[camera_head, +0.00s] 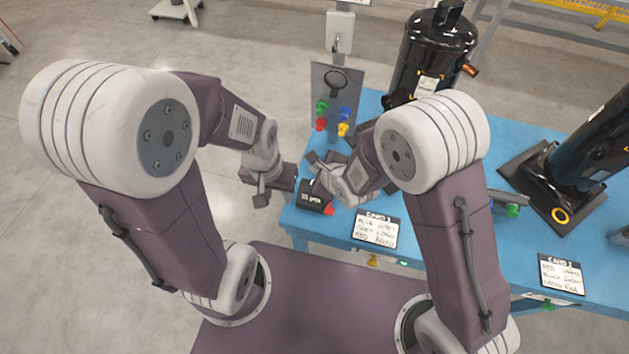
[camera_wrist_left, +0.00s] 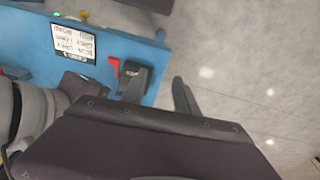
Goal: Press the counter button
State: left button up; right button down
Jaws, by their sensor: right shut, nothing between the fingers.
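The counter is a small black box (camera_head: 314,196) with white lettering, at the near left corner of the blue table (camera_head: 295,222). A red part (camera_head: 330,210) shows at its right side. In the left wrist view the dark box (camera_wrist_left: 130,68) and the red part (camera_wrist_left: 114,68) lie near the table edge. My left gripper (camera_head: 275,188) is just left of the box, beyond the table edge, apparently open and empty, its fingers apart in the wrist view. My right gripper (camera_head: 316,172) is shut and empty, just above and behind the box, partly hiding it. Whether it touches is unclear.
A label card (camera_head: 377,230) lies right of the counter. A panel (camera_head: 335,92) with coloured fittings stands behind. A black compressor (camera_head: 432,55) stands at the back, another (camera_head: 590,150) lies tilted at right. Open floor lies left of the table.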

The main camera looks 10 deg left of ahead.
pick_arm(q)
grip_shut()
dwell(1.8)
